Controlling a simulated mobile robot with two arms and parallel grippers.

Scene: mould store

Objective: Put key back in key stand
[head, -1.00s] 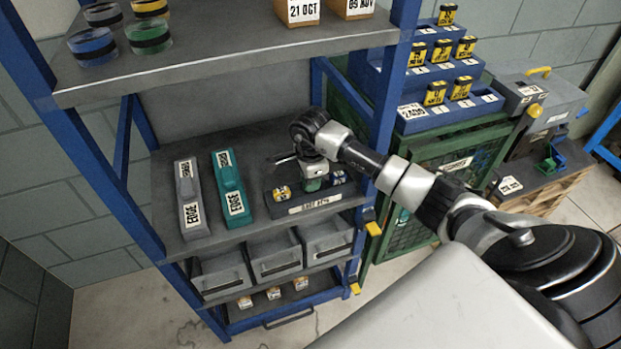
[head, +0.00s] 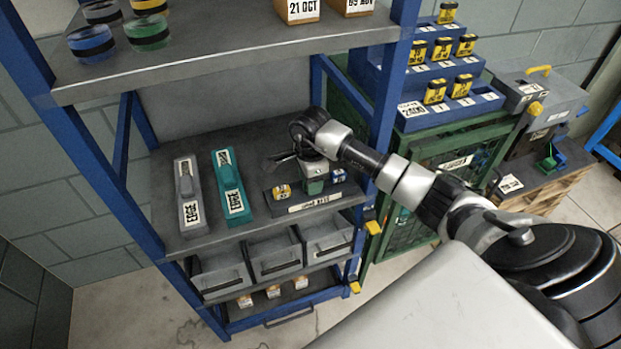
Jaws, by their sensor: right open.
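A dark stand with a white front label (head: 312,204) lies on the middle shelf; I take it for the key stand. I cannot tell for certain which is the key. Whether the fingers touch the block is hidden. My left gripper is not in view.
A grey box (head: 188,200) and a teal box (head: 231,190) lie left of the stand. The upper shelf (head: 230,70) overhangs the back. A blue post (head: 385,120) stands close beside my right arm. Grey bins (head: 275,255) sit below. A stepped blue rack (head: 440,110) stands right.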

